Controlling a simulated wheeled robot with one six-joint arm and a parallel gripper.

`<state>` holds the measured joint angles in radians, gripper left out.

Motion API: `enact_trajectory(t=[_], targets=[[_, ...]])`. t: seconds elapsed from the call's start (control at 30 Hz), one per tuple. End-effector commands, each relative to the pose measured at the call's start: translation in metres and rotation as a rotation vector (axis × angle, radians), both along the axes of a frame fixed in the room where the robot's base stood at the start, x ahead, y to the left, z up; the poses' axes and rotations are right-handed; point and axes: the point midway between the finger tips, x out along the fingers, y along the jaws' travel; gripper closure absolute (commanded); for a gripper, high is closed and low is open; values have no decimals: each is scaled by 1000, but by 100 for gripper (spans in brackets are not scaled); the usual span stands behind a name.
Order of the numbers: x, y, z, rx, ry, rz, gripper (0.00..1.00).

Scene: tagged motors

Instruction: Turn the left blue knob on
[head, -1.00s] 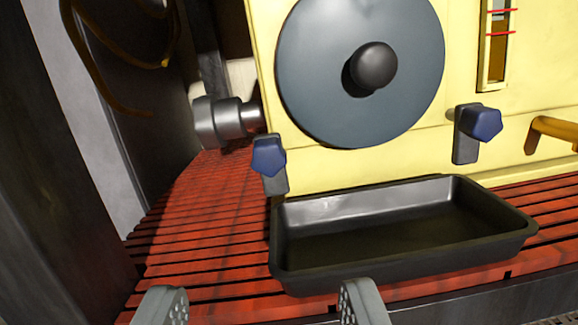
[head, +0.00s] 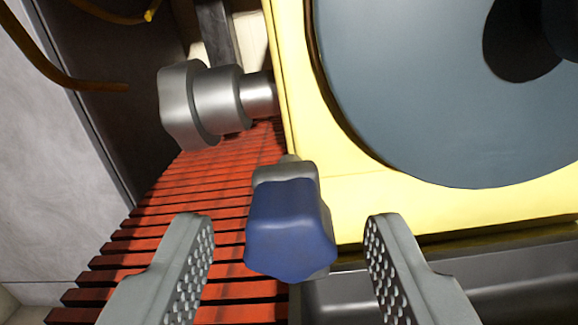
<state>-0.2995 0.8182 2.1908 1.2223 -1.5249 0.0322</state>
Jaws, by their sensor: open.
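The left blue knob (head: 290,232) is in the middle of the head view, mounted on a grey metal stem at the lower left corner of the yellow machine (head: 360,207). My gripper (head: 290,228) is open, with one grey finger to the left of the knob and one to the right. There is a visible gap between the knob and each finger, so neither appears to touch it. The right blue knob is out of view now.
A grey metal fitting (head: 205,103) sticks out from the machine's left side. A large blue-grey disc (head: 420,110) fills the upper right. A dark tray (head: 355,298) lies at the lower right. Red slats (head: 190,190) run below on the left.

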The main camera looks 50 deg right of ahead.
Motion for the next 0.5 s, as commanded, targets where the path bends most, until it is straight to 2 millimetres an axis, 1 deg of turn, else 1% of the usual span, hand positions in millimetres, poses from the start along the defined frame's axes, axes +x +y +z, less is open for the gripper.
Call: enact_trajectory(t=[0.1,0.2,0.5], targets=[[7,-10,0,-1,0,-2,52],[11,-15,0,-1,-1,0,52],[13,-17,0,-1,-1,0,52]])
